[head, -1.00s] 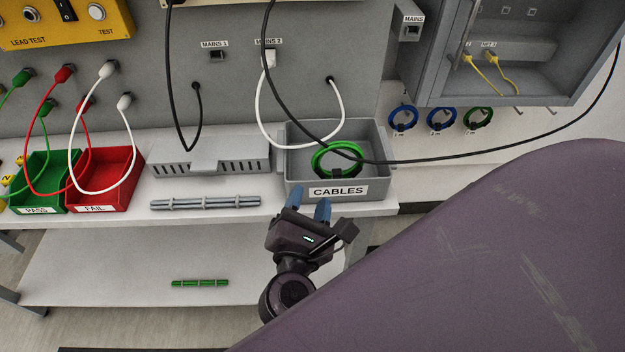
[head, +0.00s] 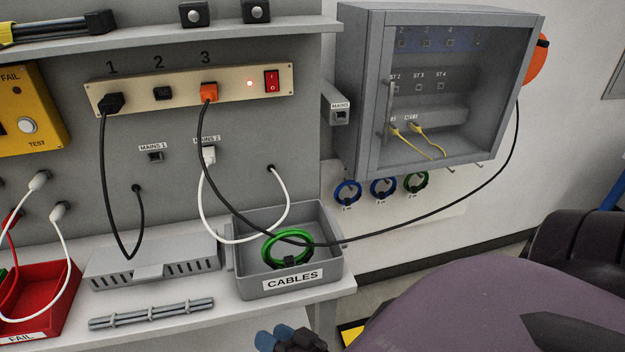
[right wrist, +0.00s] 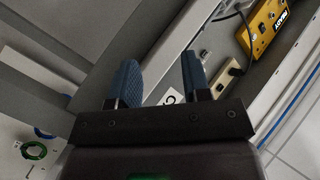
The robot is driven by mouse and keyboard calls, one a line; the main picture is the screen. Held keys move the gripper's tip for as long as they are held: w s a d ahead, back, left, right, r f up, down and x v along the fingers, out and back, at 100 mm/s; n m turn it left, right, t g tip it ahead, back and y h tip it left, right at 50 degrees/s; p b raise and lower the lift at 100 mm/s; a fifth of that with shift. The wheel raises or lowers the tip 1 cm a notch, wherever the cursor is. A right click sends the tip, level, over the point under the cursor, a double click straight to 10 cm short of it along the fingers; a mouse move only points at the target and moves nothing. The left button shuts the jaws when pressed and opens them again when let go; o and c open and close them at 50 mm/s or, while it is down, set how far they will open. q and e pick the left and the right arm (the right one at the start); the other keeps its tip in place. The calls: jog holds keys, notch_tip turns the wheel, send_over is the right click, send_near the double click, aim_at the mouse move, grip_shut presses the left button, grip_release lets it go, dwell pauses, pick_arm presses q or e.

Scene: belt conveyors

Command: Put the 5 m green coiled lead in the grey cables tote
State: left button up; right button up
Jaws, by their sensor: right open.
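A green coiled lead (head: 287,248) with a black tie lies inside the grey cables tote (head: 335,272), resting near its front wall. Another green coil (head: 416,182) hangs on a wall hook under the grey cabinet; a green coil (right wrist: 34,150) also shows in the right wrist view. Length tags are too small to read. My right gripper (head: 275,338) is at the bottom edge, in front of and below the tote, partly cut off. My left gripper is out of view.
Two blue coils (head: 347,192) (head: 383,188) hang beside the green one. A grey vented box (head: 150,262), a grey bundle (head: 150,314) and a red FAIL bin (head: 60,290) stand left.

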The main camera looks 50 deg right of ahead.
jog(key=s+d+f+n+g+h, duration=0.2)
jog(key=s+d+f+n+g, duration=0.2)
jog(key=d+f+n, duration=0.2)
jog(key=shift+d+f+n, duration=0.35)
jog(key=shift+f+n, duration=0.25)
jog(key=shift+f, duration=0.25)
